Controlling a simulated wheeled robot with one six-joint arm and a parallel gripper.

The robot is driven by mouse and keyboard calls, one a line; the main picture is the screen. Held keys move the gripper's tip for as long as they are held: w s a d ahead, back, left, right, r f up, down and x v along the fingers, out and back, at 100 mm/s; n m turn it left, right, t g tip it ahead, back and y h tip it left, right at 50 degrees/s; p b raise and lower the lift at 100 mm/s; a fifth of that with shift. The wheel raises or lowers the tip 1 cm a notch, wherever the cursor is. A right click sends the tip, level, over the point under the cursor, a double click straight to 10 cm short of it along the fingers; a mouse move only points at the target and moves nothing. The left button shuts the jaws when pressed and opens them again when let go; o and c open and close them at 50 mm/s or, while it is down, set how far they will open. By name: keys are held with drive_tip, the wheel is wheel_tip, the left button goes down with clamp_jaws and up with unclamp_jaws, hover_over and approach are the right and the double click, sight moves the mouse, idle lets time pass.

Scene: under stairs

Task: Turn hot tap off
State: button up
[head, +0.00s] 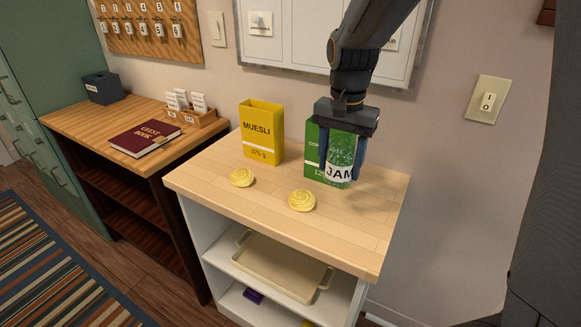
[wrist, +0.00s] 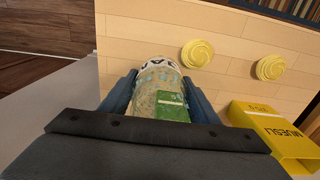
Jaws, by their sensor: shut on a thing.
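No tap shows in either view. My gripper (head: 341,165) is shut on a jar labelled JAM (head: 340,173), above the right part of the light wooden shelf top (head: 225,205). The jar looks clear or greenish. In the wrist view the jar (wrist: 158,90) sits between my two blue fingers (wrist: 160,95). I cannot tell whether its base touches the wood. A green box (head: 312,150) stands behind the jar, partly hidden by it and my gripper.
A yellow muesli box (head: 262,135) stands at the back of the top. Two yellow swirled pieces (head: 241,177) (head: 302,201) lie near its front. A beige tray (head: 272,270) is on the shelf below. A light switch (head: 487,101) is on the wall. A guest book (head: 145,138) lies on the dark-framed unit.

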wheel_tip(320, 180, down, 10)
drive_tip(key=shift+r+p, duration=0.1)
drive_tip(key=shift+p, duration=1.05)
drive_tip(key=o, duration=1.5)
drive_tip(key=shift+o, duration=0.3)
wheel_tip(320, 180, up, 12)
drive_tip(key=b, duration=0.3)
